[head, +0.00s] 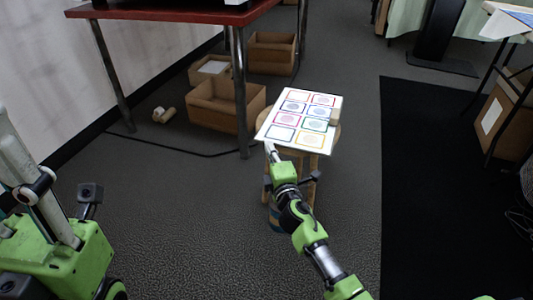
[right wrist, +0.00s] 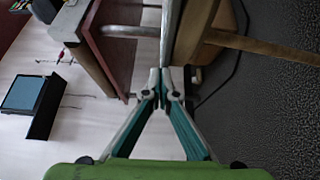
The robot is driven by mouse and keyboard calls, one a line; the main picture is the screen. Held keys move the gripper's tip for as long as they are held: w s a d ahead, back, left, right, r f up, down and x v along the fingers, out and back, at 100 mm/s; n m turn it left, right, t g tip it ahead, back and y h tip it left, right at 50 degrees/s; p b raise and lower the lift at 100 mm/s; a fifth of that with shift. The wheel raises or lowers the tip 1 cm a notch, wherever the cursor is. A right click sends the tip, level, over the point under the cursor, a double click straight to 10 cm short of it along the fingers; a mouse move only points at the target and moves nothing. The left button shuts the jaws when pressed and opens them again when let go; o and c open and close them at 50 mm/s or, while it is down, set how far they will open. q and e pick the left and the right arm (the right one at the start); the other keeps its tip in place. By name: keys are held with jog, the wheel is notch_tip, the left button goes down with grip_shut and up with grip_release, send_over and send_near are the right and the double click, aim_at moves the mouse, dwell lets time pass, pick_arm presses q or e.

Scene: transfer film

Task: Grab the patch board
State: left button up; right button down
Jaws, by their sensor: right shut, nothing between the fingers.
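The patch board (head: 301,120) is a white panel with several coloured square outlines. It lies on a small wooden stool (head: 318,163) in the middle of the head view and hangs past the stool's edge on the left. My right gripper (head: 270,148) is at the board's near left corner, its fingers together. In the right wrist view the fingertips (right wrist: 163,87) meet with nothing seen between them. The board (right wrist: 172,35) shows there nearly edge-on just beyond the tips; I cannot tell if they touch it.
A small tan block (head: 335,117) sits at the board's right edge. A red table (head: 180,14) with metal legs stands at the back left, with cardboard boxes (head: 222,106) under it. A black mat (head: 430,190) lies at the right. Grey floor is open around the stool.

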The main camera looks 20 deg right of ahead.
jog(key=shift+w+d, duration=0.3)
jog(key=shift+d, duration=0.1)
